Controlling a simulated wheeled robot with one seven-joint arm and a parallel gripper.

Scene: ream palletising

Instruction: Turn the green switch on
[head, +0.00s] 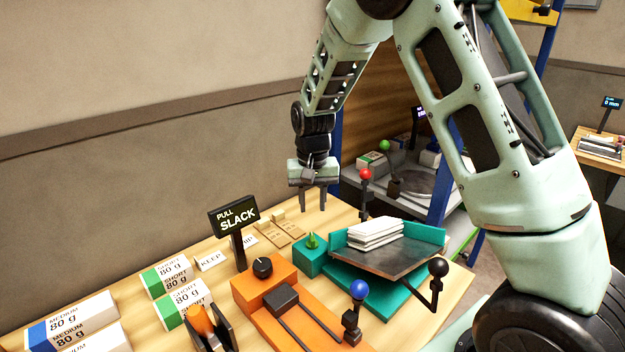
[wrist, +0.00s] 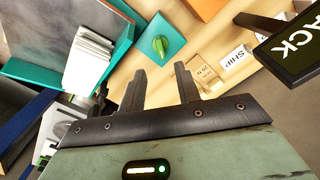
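The green switch (head: 312,241) is a small green knob on top of a teal box (head: 309,258), beside the teal tray machine on the table. In the wrist view the green switch (wrist: 160,45) shows from above as a ridged knob on its teal square. My gripper (head: 314,208) hangs fingers-down above the table, behind and above the switch, not touching it. In the wrist view the two dark fingers of my gripper (wrist: 160,85) stand apart with nothing between them. The switch lies beyond the fingertips.
A teal machine holds a tilted grey plate (head: 385,262) with white paper (head: 375,234). Near it are a red-knobbed lever (head: 366,175), a black-knobbed lever (head: 437,268) and a blue-knobbed lever (head: 359,290). An orange unit (head: 262,292) and a "PULL SLACK" sign (head: 235,217) stand left.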

